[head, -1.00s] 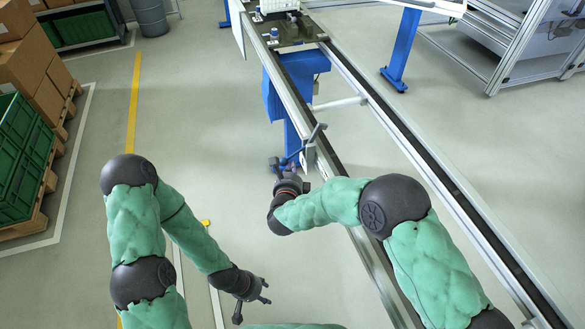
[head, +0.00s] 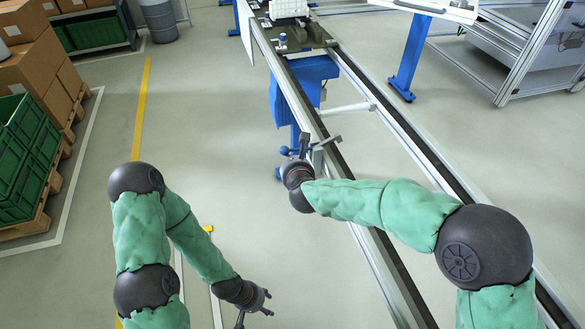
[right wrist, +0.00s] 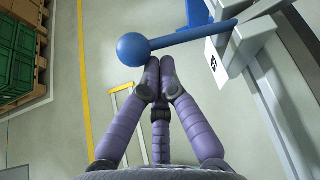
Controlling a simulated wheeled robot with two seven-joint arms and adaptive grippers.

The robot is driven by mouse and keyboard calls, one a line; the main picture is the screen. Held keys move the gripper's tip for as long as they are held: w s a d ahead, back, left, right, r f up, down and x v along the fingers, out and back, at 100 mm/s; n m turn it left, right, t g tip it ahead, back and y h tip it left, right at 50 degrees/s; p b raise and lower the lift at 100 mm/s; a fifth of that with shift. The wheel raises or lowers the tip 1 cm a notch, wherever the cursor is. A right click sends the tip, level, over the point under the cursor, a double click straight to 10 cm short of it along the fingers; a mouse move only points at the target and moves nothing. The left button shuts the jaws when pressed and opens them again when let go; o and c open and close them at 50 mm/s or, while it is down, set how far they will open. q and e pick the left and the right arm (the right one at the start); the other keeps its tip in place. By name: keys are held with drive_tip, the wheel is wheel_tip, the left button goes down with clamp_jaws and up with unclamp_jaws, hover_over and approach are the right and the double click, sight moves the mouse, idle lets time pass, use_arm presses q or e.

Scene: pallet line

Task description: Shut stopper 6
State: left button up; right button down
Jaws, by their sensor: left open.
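The stopper's lever ends in a blue ball (right wrist: 133,49) on a blue rod, in the right wrist view. The rod runs right to a grey bracket on the rail, where a white label (right wrist: 214,62) shows a dark mark, seemingly a 6. In the head view the ball (head: 285,151) shows small at the rail's left side. My right gripper (right wrist: 160,72) has its fingertips together just below and right of the ball; I cannot tell whether they touch it. My left gripper (head: 262,303) is open and empty, low over the floor, far from the stopper.
The conveyor rail (head: 385,135) runs from back to front right. A pallet plate (head: 295,36) with a white part sits on its far end. Blue supports (head: 410,55) stand below. Green crates (head: 25,150) and boxes are at left. Floor between is free.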

drive_tip(key=shift+w+d+r, duration=0.1)
drive_tip(key=shift+d+r, duration=0.05)
drive_tip(key=shift+r, duration=0.7)
drive_tip(key=shift+w+d+r, duration=0.1)
drive_tip(key=shift+d+r, duration=0.05)
drive_tip(key=shift+r, duration=0.65)
drive_tip(key=shift+d+r, duration=0.1)
